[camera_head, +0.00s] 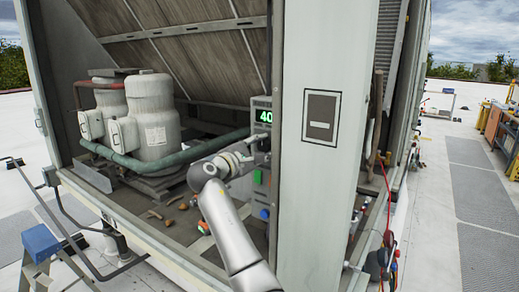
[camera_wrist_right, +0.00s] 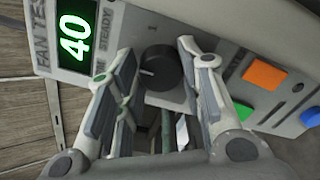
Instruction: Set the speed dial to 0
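The black speed dial (camera_wrist_right: 160,68) is a round knob on the grey control panel (camera_wrist_right: 225,65), in the right wrist view. My right gripper (camera_wrist_right: 156,62) is open, with one finger on each side of the dial; a gap shows at least on the left side. Whether the right finger touches it I cannot tell. The green display (camera_wrist_right: 75,38) reads 40, and it also shows in the head view (camera_head: 263,116). In the head view my right gripper (camera_head: 257,150) is at the panel and hides the dial. My left gripper is not in view.
Orange (camera_wrist_right: 265,75), green (camera_wrist_right: 238,110) and blue (camera_wrist_right: 310,117) buttons sit right of the dial in the wrist view. A pale post (camera_head: 318,150) stands right of the panel. White tanks (camera_head: 152,115) and loose debris lie inside the cooler to the left.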

